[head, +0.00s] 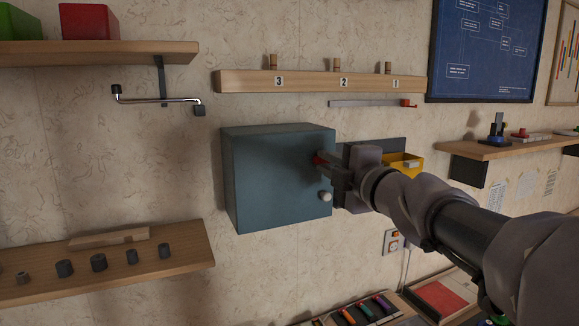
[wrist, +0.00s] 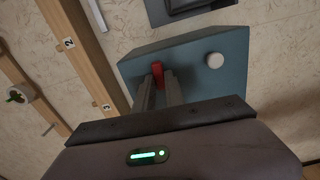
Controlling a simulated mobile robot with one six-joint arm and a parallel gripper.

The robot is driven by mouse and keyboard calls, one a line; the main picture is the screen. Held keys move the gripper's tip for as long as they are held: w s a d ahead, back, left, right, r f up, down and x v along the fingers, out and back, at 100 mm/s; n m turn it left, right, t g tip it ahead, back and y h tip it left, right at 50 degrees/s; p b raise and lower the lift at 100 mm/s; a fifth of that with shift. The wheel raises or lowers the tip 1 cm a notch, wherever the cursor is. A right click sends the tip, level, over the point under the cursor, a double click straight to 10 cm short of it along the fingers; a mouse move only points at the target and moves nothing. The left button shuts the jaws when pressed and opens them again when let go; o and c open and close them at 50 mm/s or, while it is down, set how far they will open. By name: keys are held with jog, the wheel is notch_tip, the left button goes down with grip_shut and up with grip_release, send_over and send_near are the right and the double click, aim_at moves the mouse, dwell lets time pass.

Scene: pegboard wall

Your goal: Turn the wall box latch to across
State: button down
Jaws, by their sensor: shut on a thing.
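The wall box (head: 275,180) is a blue-grey box on the wall, with a round pale knob (head: 325,197) low on its front near the right edge. Its red latch (head: 320,159) shows only in part in the head view, behind my gripper (head: 331,168). In the wrist view the latch (wrist: 158,75) is a short red bar on the box front (wrist: 192,65), with the knob (wrist: 215,60) to its right. My gripper (wrist: 160,88) is shut on the latch, its two fingers on either side of it. The fingers hide part of the latch, so its exact angle is hard to tell.
A numbered wooden rail (head: 310,82) with pegs runs above the box. A yellow bin (head: 404,165) is on the wall to the right, behind my arm. A shelf with dark cylinders (head: 110,265) is at the lower left.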

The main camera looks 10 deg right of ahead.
jog(key=shift+n, duration=0.4)
jog(key=c, duration=1.4)
grip_release()
jog(key=shift+s, duration=0.1)
jog(key=p+v, duration=0.4)
jog(key=v, duration=1.3)
jog(key=shift+s, duration=0.1)
